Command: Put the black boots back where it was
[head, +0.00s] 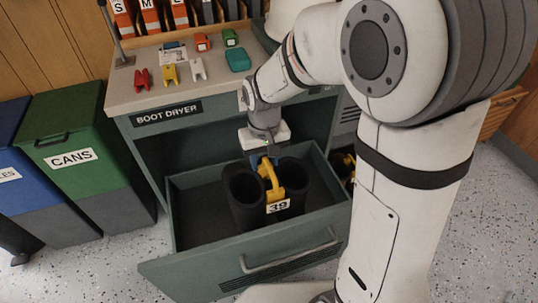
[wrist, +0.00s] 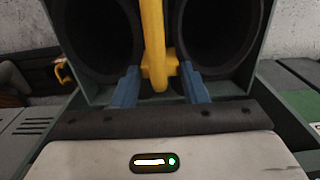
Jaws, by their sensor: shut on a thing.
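The black boots (head: 243,199) are a pair joined by a yellow clip with a handle (head: 270,181) and a tag reading 39. They are upright inside the open drawer (head: 188,219) of the green cabinet labelled BOOT DRYER. My gripper (head: 265,160) is above them, shut on the yellow handle between the two boots. In the wrist view the blue fingers (wrist: 158,86) close on the yellow handle, with a dark boot opening on each side. Whether the soles touch the drawer floor is hidden.
A green CANS bin (head: 75,126) and a blue bin (head: 12,145) stand left of the cabinet. The counter (head: 150,92) holds small coloured clips and blocks. More yellow and dark items show right of the drawer, partly behind my arm.

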